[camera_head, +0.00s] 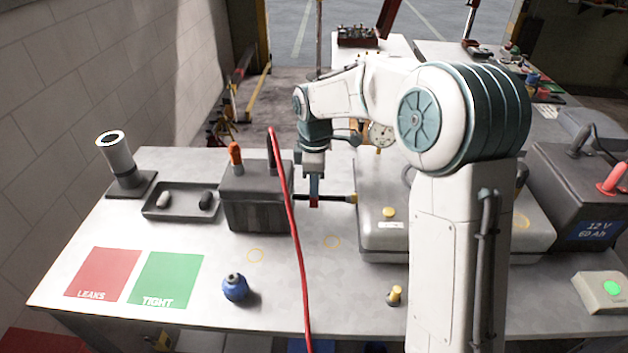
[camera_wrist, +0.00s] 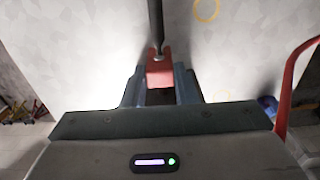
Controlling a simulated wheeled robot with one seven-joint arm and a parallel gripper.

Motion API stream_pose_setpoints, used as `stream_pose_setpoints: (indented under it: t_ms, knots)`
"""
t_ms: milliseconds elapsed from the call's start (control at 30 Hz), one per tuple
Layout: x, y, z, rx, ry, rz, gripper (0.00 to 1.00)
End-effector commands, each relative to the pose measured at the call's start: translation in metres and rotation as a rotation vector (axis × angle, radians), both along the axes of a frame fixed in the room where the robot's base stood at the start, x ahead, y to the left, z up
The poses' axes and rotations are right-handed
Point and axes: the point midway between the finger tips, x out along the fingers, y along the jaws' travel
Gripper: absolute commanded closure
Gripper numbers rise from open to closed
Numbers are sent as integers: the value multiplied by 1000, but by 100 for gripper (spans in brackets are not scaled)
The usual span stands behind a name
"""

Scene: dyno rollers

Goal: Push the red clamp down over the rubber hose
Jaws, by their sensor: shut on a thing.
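My gripper (camera_head: 314,190) points down in the gap between the dark grey block and the pale metal case. It is shut on the red clamp (camera_head: 314,202). In the wrist view the red clamp (camera_wrist: 160,70) sits between my two fingers (camera_wrist: 161,88). The black rubber hose (camera_head: 338,198) runs sideways from the case toward the clamp; in the wrist view the hose (camera_wrist: 156,25) comes down from the top edge and meets the clamp. I cannot tell how deep the hose sits in the clamp.
The dark grey block (camera_head: 255,205) stands left of my gripper, the pale case (camera_head: 385,238) right. A red cable (camera_head: 288,210) crosses in front. A blue bottle (camera_head: 235,288) stands near red (camera_head: 103,274) and green (camera_head: 167,280) mats. A small tray (camera_head: 160,213) lies further left. The front middle is mostly clear.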

Motion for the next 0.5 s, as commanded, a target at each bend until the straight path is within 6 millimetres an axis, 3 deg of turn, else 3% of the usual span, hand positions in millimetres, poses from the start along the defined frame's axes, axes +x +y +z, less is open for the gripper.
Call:
stream_pose_setpoints:
  t_ms: [200, 233, 300, 500]
  knots:
    - [-1, 0, -3, -2, 6, 0, 92]
    - [-1, 0, -4, -2, 7, 0, 66]
    - [-1, 0, -3, -2, 6, 0, 48]
    - [-1, 0, -3, -1, 4, 0, 48]
